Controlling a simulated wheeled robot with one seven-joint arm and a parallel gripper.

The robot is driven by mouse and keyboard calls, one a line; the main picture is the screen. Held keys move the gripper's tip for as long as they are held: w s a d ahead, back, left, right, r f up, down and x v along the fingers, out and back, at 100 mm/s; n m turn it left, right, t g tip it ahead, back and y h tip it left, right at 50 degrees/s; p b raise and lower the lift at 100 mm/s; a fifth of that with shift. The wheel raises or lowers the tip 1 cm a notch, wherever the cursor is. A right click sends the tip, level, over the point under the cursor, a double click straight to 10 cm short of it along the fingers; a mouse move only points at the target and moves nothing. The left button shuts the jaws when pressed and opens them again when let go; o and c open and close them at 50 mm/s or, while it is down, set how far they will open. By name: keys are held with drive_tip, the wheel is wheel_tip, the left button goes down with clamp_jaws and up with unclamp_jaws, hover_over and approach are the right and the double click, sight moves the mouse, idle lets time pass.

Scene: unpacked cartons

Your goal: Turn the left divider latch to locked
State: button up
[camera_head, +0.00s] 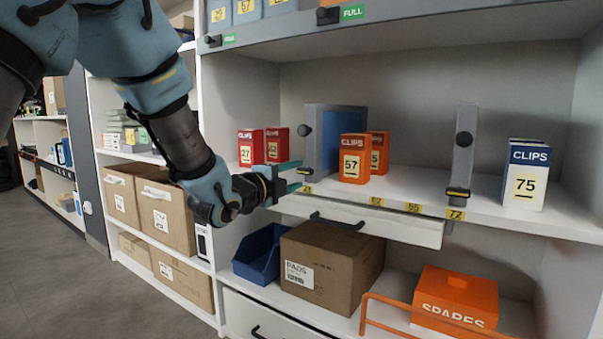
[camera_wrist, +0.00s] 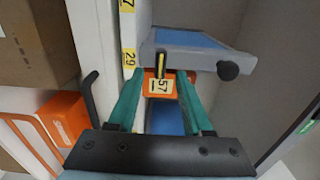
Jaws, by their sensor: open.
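The left divider (camera_head: 318,145) is a grey upright panel with a blue side, standing on the middle shelf. Its latch (camera_head: 306,171) is a small dark bar with a yellow stripe at the foot of its front edge. In the wrist view the latch (camera_wrist: 160,66) lies crosswise to the divider's front edge (camera_wrist: 200,56). A black round knob (camera_wrist: 228,70) sits higher on that edge. My gripper (camera_head: 294,176) is open just in front of the latch. In the wrist view its teal fingertips (camera_wrist: 162,82) stand either side of the latch's line, with nothing visibly held.
Orange clip boxes (camera_head: 354,158) stand right of the left divider and red boxes (camera_head: 250,147) left of it. A second divider (camera_head: 463,150) has its own latch (camera_head: 458,192). Below the shelf is a drawer (camera_head: 365,218) with a black handle, slightly out. A carton (camera_head: 335,270) stands beneath.

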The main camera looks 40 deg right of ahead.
drive_tip(key=v, duration=0.7)
drive_tip(key=shift+p, duration=0.35)
drive_tip(key=w+a+f+n+t+y, duration=0.4)
drive_tip(key=w+a+f+n+y, duration=0.2)
drive_tip(key=w+a+n, duration=0.45)
drive_tip(key=w+a+f+n+y, duration=0.2)
drive_tip(key=a+f+n+y, duration=0.15)
drive_tip(key=a, duration=0.55)
drive_tip(key=w+a+f+n+y, duration=0.1)
drive_tip(key=a+f+n+y, duration=0.3)
drive_tip(key=a, duration=0.5)
drive_tip(key=s+a+f+n+g+y, duration=0.2)
drive_tip(key=s+a+n+g, duration=0.2)
drive_tip(key=s+a+n, duration=0.4)
drive_tip(key=s+a+f+n+g+y, duration=0.2)
drive_tip(key=s+a+n+g, duration=0.15)
drive_tip(key=a+n, duration=0.45)
wheel_tip(320, 180, up, 38)
drive_tip(key=a+m+p, duration=0.1)
drive_tip(key=m+p, duration=0.1)
drive_tip(key=p, duration=3.6)
drive_tip(key=shift+s+a+f+p, duration=0.15)
drive_tip(key=shift+s+a+p, duration=0.1)
drive_tip(key=shift+p, duration=0.15)
